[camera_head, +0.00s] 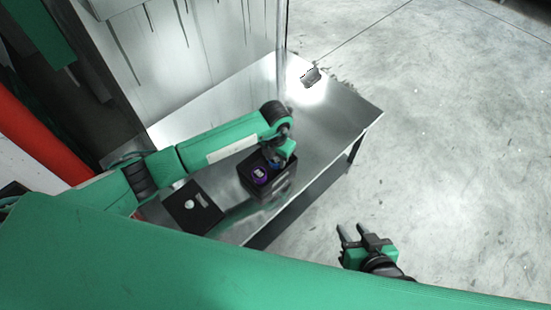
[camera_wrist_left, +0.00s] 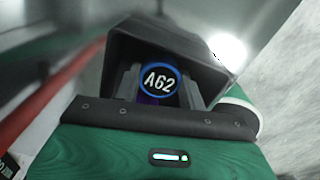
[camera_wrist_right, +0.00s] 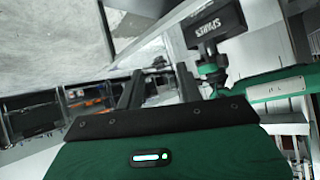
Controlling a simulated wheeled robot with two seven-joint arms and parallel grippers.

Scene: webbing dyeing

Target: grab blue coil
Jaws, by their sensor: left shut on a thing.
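The blue coil, a blue ring with a dark face marked "A62" (camera_wrist_left: 160,80), sits between the two fingers of my left gripper in the left wrist view. My left gripper (camera_head: 277,162) reaches down into an open black box (camera_head: 268,190) on the metal table and is shut on the blue coil; in the head view the hand mostly hides that coil. A purple coil (camera_head: 260,175) lies in the same box, just left of my left gripper. My right gripper (camera_head: 354,232) is open and empty, off the table's front right side, over the floor.
A metal wall panel (camera_head: 205,45) stands behind the table. The table's right half is mostly clear.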

